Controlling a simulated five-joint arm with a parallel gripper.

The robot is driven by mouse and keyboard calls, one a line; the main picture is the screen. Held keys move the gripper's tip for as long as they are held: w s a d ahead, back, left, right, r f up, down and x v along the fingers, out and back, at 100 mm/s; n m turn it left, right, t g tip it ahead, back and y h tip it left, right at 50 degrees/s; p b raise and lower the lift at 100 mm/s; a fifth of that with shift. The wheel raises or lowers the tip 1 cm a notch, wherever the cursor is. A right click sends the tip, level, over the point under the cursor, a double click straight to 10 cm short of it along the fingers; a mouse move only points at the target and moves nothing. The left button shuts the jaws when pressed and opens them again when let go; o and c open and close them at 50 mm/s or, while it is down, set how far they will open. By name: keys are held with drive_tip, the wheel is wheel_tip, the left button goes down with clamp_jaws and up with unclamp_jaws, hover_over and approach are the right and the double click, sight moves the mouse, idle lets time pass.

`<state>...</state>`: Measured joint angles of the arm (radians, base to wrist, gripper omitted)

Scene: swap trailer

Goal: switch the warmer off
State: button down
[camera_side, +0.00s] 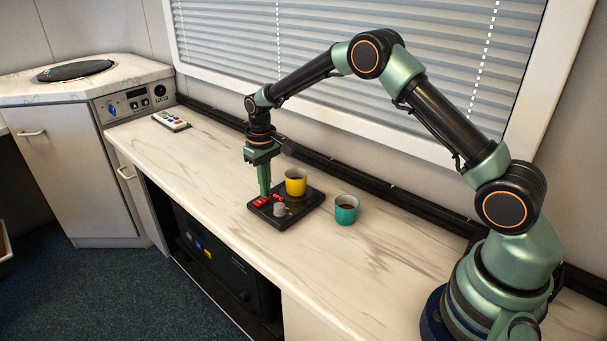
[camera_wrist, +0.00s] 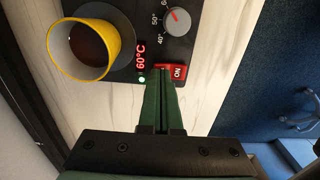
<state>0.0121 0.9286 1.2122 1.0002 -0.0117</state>
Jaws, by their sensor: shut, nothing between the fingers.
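The warmer (camera_side: 302,208) is a black plate on the counter with a yellow mug (camera_side: 296,181) of dark drink standing on it. In the wrist view its red rocker switch (camera_wrist: 179,72) reads ON. Its display (camera_wrist: 141,57) shows 60°C in red, and a small green light (camera_wrist: 141,79) is lit. A grey knob (camera_wrist: 178,21) with a temperature scale sits beside them. My gripper (camera_wrist: 161,76) is shut and empty, pointing down, its tips right at the end of the switch and partly covering it. I cannot tell if they touch it.
A teal mug (camera_side: 345,209) stands on the counter just right of the warmer. A black rail (camera_side: 395,196) runs along the wall. The counter between remote and warmer is clear.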

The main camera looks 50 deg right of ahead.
drive_tip(key=shift+f, duration=0.25)
drive_tip(key=shift+r, duration=3.55)
drive_tip(key=s+r+t, duration=0.3)
drive_tip(key=s+r, duration=0.8)
drive_tip(key=r, duration=0.3)
drive_tip(key=s+t, duration=0.2)
drive_tip(key=s, duration=1.1)
drive_tip(key=shift+s+a+t, duration=0.15)
drive_tip(key=shift+a+t, duration=0.15)
